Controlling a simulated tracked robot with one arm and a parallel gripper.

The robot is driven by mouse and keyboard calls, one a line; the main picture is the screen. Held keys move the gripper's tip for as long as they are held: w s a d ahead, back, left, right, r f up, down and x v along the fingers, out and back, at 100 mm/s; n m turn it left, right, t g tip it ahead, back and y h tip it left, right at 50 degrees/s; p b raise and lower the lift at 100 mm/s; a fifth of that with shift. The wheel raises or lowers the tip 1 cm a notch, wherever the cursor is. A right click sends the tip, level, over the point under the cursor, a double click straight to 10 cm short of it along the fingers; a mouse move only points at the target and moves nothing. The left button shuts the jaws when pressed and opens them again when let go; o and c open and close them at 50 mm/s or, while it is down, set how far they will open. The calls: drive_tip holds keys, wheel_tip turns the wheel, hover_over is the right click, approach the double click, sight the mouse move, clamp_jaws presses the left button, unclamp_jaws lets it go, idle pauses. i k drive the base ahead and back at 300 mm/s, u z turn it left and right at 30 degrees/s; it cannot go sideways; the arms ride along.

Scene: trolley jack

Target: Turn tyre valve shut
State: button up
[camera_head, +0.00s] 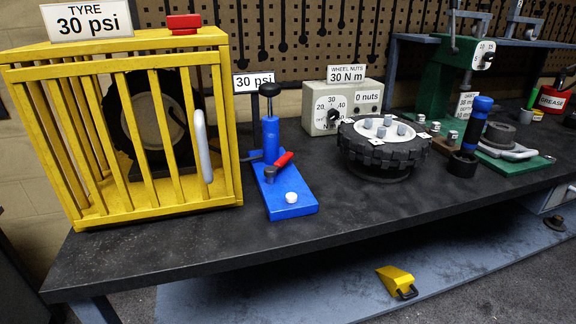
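A blue stand pump (271,140) with a dark top handle stands on a flat blue base (292,209) on the bench, just right of the yellow cage. A "30 psi" sign (254,82) stands behind. A dark tyre (128,118) is inside the yellow barred cage (122,64). My gripper does not show.
The cage has a white handle (201,146) and a red block (184,23) on top. Right are a wheel-nut box (326,110), a lying tyre (381,156) and a green press (437,80). The dark bench front (330,222) is clear. A yellow wedge (394,279) lies below.

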sight(270, 172)
drive_tip(key=z, duration=0.95)
drive_tip(key=i, duration=1.45)
drive_tip(key=u, duration=1.5)
drive_tip(key=k, duration=0.5)
drive_tip(key=u, duration=0.15)
drive_tip(key=i, duration=0.5)
drive_tip(key=z, duration=0.15)
